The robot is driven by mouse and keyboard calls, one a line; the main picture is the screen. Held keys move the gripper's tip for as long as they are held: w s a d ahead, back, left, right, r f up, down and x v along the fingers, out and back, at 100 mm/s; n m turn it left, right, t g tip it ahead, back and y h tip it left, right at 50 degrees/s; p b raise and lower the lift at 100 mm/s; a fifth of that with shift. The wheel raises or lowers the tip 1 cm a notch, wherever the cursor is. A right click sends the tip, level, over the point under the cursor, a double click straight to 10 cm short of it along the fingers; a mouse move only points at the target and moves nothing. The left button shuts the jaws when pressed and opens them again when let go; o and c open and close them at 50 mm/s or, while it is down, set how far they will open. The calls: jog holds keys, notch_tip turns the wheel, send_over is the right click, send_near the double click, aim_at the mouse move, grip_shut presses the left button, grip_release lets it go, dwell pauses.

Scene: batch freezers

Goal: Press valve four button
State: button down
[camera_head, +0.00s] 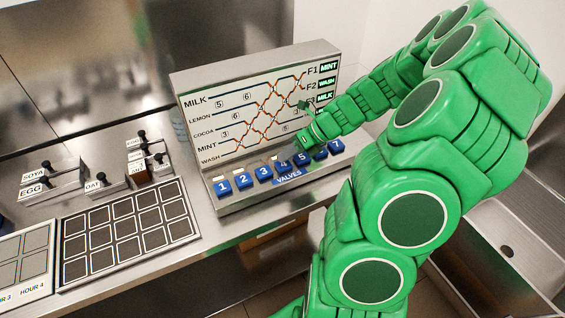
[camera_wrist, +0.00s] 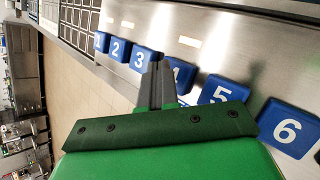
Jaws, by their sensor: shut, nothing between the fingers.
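The valve four button (camera_head: 283,167) is a blue square key with a white 4, in a row of blue numbered keys along the front of the valve panel (camera_head: 190,85). In the wrist view the 4 button (camera_wrist: 182,75) is partly hidden behind my gripper. My gripper (camera_wrist: 154,66) is shut and empty, its grey fingertips overlapping the left edge of the 4 button, near the 3 button (camera_wrist: 144,58). In the head view my gripper (camera_head: 301,143) is above the row near 4 and 5. I cannot tell whether it touches a key.
The 5 button (camera_wrist: 219,93) and 6 button (camera_wrist: 287,127) lie close to the right of my gripper. The panel shows a line diagram with MILK, LEMON, COCOA, MINT and WASH. Levers (camera_head: 50,182) and a dark grid tray (camera_head: 62,250) are at left. A sink (camera_head: 500,250) is at right.

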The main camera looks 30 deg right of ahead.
aim_at(287, 163)
jog(key=shift+f, duration=0.5)
dwell(0.8)
jog(key=shift+r, duration=1)
notch_tip(287, 163, up, 6)
dwell(0.7)
